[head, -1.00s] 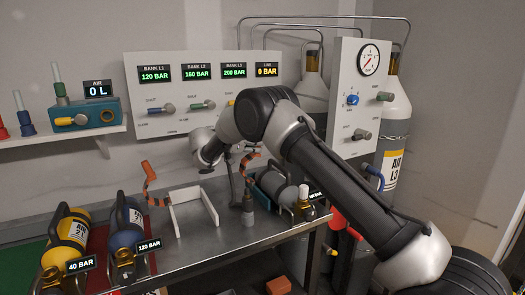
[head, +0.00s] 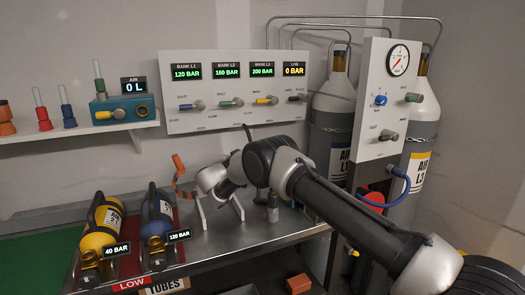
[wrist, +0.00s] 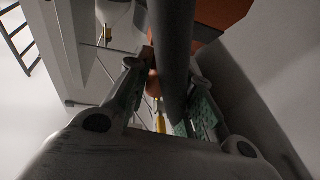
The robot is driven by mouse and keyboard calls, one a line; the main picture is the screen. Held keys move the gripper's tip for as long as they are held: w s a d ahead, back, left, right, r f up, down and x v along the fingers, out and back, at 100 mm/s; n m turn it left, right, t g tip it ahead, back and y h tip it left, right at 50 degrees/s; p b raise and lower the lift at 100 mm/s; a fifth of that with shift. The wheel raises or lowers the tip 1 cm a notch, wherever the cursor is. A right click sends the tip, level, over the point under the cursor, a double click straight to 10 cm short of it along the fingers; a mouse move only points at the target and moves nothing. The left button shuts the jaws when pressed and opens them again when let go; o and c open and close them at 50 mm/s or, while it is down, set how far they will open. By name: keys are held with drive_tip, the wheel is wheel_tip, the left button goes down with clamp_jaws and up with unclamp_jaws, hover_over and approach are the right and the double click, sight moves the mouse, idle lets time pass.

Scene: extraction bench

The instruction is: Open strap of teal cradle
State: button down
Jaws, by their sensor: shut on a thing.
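My gripper shows in the wrist view (wrist: 165,78). Its fingers, with green pads, are closed in around an orange strip that looks like a strap (wrist: 153,84). A dark grey bar (wrist: 175,50) crosses in front and hides part of it. In the head view my arm covers the gripper and the spot where it holds. Another orange strap (head: 178,172) stands upright and curled beside a white frame (head: 238,208) on the bench. I cannot make out the teal cradle itself.
A yellow bottle (head: 103,222) and a blue bottle (head: 158,215) lie at the bench's left. A small grey cylinder (head: 273,208) stands near its right end. A teal box (head: 122,111) sits on the shelf. A valve panel (head: 235,105) is behind. Tall cylinders stand at the right.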

drive_tip(key=shift+a+f, duration=0.1)
drive_tip(key=shift+f, duration=0.05)
drive_tip(key=c, duration=1.3)
unclamp_jaws()
drive_tip(key=shift+o, duration=0.2)
drive_tip(key=shift+r, duration=0.2)
wheel_tip(320, 180, up, 10)
drive_tip(key=shift+f, duration=0.15)
